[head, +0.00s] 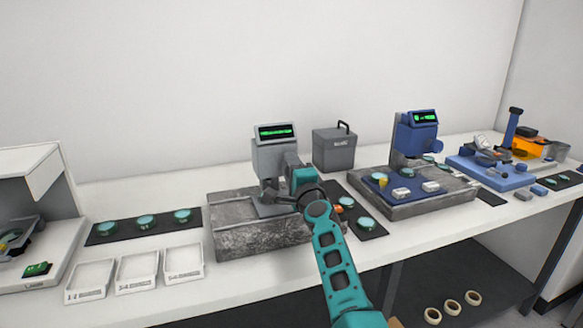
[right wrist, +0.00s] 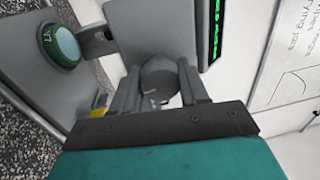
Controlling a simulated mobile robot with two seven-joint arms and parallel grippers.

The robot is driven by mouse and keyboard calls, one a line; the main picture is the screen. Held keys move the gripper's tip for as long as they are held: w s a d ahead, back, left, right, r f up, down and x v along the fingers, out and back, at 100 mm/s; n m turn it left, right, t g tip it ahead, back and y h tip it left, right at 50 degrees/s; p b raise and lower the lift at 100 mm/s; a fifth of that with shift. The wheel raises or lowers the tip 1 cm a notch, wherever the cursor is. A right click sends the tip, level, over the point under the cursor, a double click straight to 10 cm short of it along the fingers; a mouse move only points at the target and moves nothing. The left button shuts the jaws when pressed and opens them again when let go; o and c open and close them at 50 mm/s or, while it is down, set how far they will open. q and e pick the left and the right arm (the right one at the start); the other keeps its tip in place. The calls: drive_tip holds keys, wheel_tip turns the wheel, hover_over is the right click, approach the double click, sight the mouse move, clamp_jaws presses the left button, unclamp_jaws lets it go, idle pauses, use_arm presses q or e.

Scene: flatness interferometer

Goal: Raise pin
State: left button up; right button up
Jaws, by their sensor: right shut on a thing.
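A grey gauge stand (head: 270,155) with a green-lit display stands on a speckled stone block (head: 235,235). My right gripper (head: 275,188) reaches in at the front right of this stand, and the arm hides part of it. In the right wrist view, my right gripper (right wrist: 160,88) has its two fingers on either side of a dark grey rounded knob (right wrist: 158,75) and is shut on it. A green round disc (right wrist: 62,47) shows at the upper left there. I cannot make out a separate pin. My left gripper is not in view.
A blue gauge stand (head: 415,140) on another stone block is to the right. A grey box (head: 335,148) stands behind. A dark mat (head: 110,230) with green discs and white trays (head: 137,272) lie to the left. The white table front has free room.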

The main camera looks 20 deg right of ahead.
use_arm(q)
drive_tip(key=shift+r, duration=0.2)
use_arm(e)
drive_tip(key=shift+m, duration=1.1)
drive_tip(key=o, duration=1)
drive_tip(key=shift+o, duration=0.2)
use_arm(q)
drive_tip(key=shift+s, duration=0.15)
use_arm(e)
drive_tip(key=shift+s+f, duration=0.1)
drive_tip(key=shift+s, duration=0.05)
